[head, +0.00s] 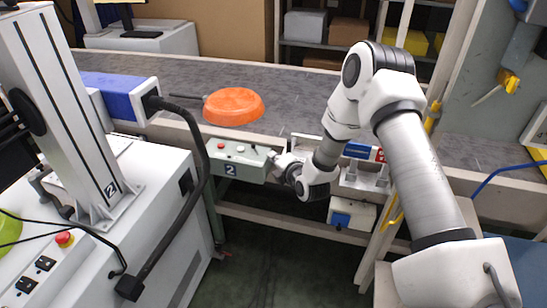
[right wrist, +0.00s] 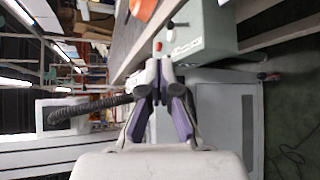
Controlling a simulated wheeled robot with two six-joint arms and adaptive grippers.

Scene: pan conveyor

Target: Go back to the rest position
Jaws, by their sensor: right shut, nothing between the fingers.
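My right gripper (head: 277,158) is at the right end of a grey-green control box (head: 238,172) marked 2, fixed to the front of the conveyor. In the head view its fingers are small and partly hidden by the wrist. In the right wrist view the gripper (right wrist: 159,64) has its fingertips together and empty, beside the control box (right wrist: 205,35). I cannot tell whether they touch the box. My left gripper is in neither view.
An orange pan (head: 234,106) lies on the grey conveyor (head: 330,88). A white machine cabinet (head: 165,225) with a blue head (head: 118,92) and black cable stands left. A frame post (head: 448,75) rises at right. Dark floor (head: 275,265) lies open below the control box.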

